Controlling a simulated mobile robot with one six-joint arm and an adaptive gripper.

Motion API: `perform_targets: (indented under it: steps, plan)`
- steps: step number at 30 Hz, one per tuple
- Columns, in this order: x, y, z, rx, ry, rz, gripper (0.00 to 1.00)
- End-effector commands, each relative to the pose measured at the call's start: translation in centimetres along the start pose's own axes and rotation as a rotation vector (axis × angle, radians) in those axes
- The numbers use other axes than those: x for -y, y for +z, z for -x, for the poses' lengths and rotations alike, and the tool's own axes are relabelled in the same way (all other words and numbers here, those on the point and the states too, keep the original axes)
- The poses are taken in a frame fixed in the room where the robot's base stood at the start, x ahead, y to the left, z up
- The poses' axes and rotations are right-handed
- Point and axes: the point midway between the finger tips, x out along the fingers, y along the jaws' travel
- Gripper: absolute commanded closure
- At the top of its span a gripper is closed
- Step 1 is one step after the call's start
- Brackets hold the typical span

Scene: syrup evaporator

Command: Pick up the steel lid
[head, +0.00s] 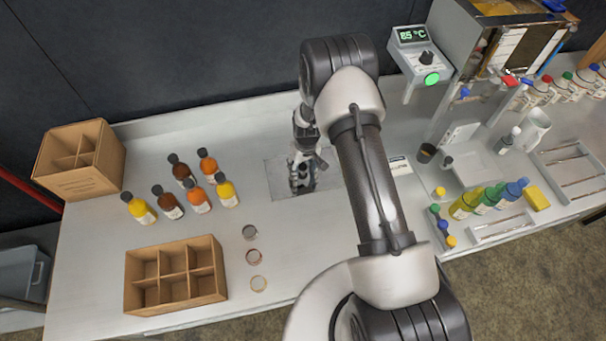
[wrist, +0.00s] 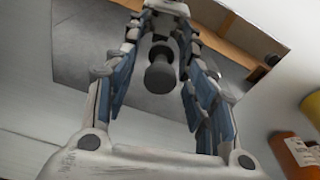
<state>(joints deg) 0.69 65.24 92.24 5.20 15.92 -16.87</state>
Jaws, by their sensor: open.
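The steel lid (head: 278,182) appears as a grey rectangular plate set in the white worktop, partly hidden beneath my gripper (head: 301,178). In the wrist view, the plate's shiny grey surface (wrist: 95,45) fills the upper part. A dark round knob (wrist: 160,72) stands on it. My gripper (wrist: 160,55) is open, with one finger on each side of the knob. I see space between the knob and both fingers, and cannot tell how deep the fingertips reach beside it.
Several capped bottles (head: 197,199) stand left of the lid. A divided cardboard box (head: 176,290) and small round discs (head: 254,257) sit in front. A grey control unit (head: 421,62) reading 85 °C stands behind right.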

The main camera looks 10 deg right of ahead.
Motion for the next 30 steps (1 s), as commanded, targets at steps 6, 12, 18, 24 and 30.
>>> perform_targets:
  steps: [6, 12, 18, 24, 30]
  plan:
    - [0.0, -0.12, -0.47, -0.003, 0.0, 0.0, 0.49]
    - [0.0, -0.1, -0.45, -0.002, 0.0, 0.0, 0.59]
    - [0.0, -0.09, -0.45, -0.002, 0.0, 0.0, 0.72]
    - [0.0, -0.07, -0.47, -0.002, 0.0, 0.0, 0.86]
    - [0.0, -0.06, -0.48, -0.002, 0.0, 0.0, 0.99]
